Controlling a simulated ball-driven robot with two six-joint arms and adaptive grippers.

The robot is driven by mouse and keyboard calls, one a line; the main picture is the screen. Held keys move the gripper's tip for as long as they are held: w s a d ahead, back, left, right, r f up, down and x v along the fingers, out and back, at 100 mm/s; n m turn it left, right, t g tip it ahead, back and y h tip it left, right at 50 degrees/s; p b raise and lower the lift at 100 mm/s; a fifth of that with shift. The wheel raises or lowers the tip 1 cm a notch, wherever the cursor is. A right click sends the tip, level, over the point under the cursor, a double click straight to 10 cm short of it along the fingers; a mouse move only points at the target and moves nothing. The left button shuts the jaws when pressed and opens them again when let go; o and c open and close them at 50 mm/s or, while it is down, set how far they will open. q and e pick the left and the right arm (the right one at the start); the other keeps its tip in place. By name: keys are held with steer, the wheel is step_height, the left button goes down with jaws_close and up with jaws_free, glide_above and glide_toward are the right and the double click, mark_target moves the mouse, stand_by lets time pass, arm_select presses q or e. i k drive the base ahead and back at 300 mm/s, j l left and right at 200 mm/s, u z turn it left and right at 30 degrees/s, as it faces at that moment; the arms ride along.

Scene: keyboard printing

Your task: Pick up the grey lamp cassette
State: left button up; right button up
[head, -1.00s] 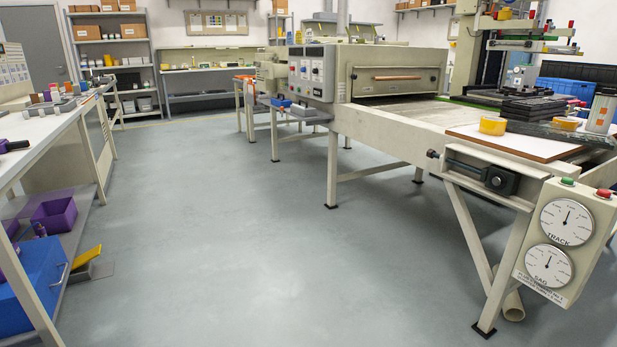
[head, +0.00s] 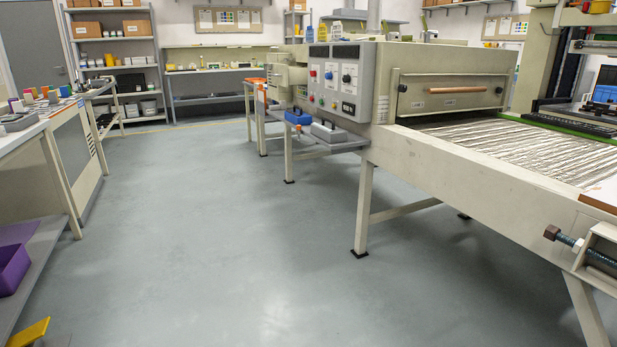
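A grey block with a raised part on top, which looks like the grey lamp cassette (head: 329,133), rests on a small side shelf (head: 345,146) below the control panel of the long cream machine. A blue block (head: 298,117) sits beside it, to its left and a little farther back. Both are some distance ahead of me across the floor. Neither of my grippers shows in the head view.
The cream machine (head: 450,157) with its conveyor fills the right side, its legs standing on the floor. A workbench (head: 62,160) and a purple bin (head: 12,268) line the left. The grey floor (head: 220,240) between them is clear. Shelves stand at the back.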

mark_target(328, 132)
steer(key=i+z, duration=0.15)
steer(key=i, duration=0.5)
steer(key=i+j+z, duration=0.1)
steer(key=i, duration=0.5)
steer(key=i+j+z, duration=0.15)
steer(key=i, duration=0.5)
steer(key=j, duration=0.1)
